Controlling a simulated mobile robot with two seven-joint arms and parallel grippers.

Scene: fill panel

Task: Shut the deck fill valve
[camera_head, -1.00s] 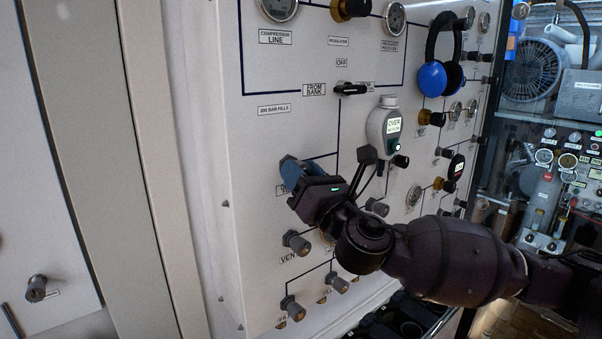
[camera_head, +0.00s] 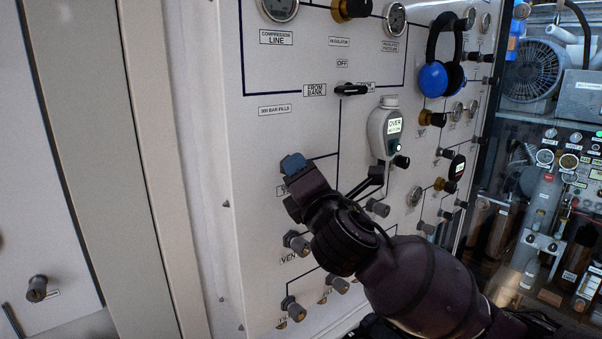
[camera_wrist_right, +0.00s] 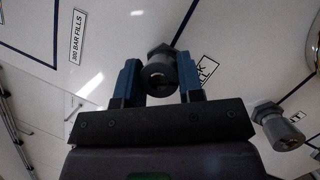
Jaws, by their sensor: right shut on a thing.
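The deck fill valve knob (camera_wrist_right: 160,72) is a grey knob on the white panel, beside a label of which only the end "CK" shows in the right wrist view. My right gripper (camera_wrist_right: 160,85) has its two blue fingers on either side of this knob and is shut on it. In the head view my right gripper (camera_head: 293,164) is at the panel's left part, below the "300 BAR FILLS" label (camera_head: 275,109). Its fingers and body hide most of the knob there. My left gripper is not in view.
A vent knob (camera_head: 296,243) sits just below my right gripper, with another knob (camera_head: 292,308) lower down. A grey handheld meter (camera_head: 384,130) and blue headphones (camera_head: 433,78) hang on the panel to the right. A black selector handle (camera_head: 350,90) is above.

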